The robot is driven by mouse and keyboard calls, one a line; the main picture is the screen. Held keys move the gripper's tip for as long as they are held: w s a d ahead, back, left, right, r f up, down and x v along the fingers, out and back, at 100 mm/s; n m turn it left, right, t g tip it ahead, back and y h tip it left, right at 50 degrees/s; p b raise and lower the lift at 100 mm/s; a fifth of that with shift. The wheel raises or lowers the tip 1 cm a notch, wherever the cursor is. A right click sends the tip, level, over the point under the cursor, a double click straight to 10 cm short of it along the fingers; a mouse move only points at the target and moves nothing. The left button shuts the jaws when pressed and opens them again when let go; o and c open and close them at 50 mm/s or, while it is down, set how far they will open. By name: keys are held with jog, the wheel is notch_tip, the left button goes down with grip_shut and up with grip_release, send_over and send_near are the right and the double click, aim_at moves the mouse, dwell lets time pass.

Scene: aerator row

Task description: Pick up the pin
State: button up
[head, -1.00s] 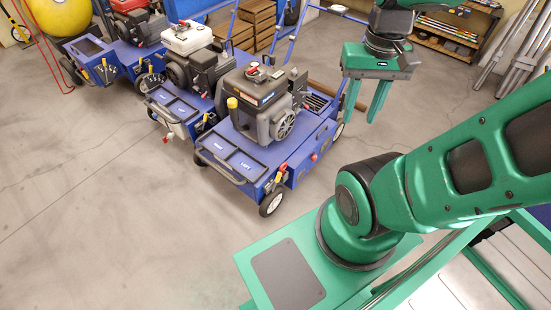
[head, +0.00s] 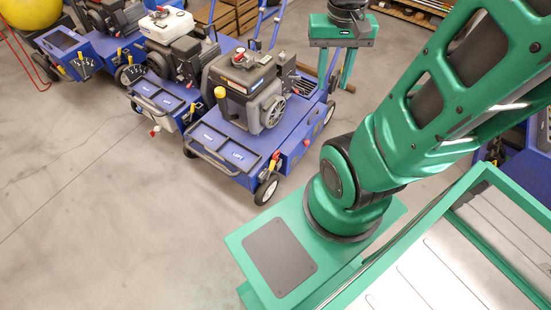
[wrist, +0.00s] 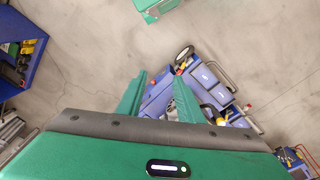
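I cannot make out a pin for certain in either view. The nearest blue aerator (head: 310,140) carries a black engine, a yellow-capped part and small red and yellow parts at its front corner. A blue aerator (wrist: 190,85) lies beyond and below the fingers there.
More blue machines stand in a row to the left, including one with a white-topped engine (head: 168,25). Wooden crates (head: 237,15) and a low shelf (head: 425,10) are behind. The concrete floor (head: 90,200) at front left is clear.

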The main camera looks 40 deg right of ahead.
jog(key=w+d+f+m, duration=0.1)
jog(key=w+d+f, duration=0.3)
jog(key=w+f, duration=0.65)
jog(key=m+t+y, duration=0.1)
jog(key=m+t, duration=0.1)
jog(key=m, duration=0.3)
send_over(275, 153)
jog(key=s+d, duration=0.1)
jog(key=s, duration=0.1)
notch_tip(275, 153, down, 37)
jog(key=shift+m, duration=0.3)
jog(key=shift+w+a+f, duration=0.15)
jog(key=shift+w+f, duration=0.15)
jog(key=shift+f, duration=1.55)
jog(key=shift+w+a+f, duration=0.15)
jog(key=shift+w+f, duration=0.1)
jog(key=shift+f, duration=1.55)
jog(key=shift+w+a+f, duration=0.15)
jog(key=shift+w+f, duration=0.15)
jog(key=shift+f, duration=1.55)
grip_shut()
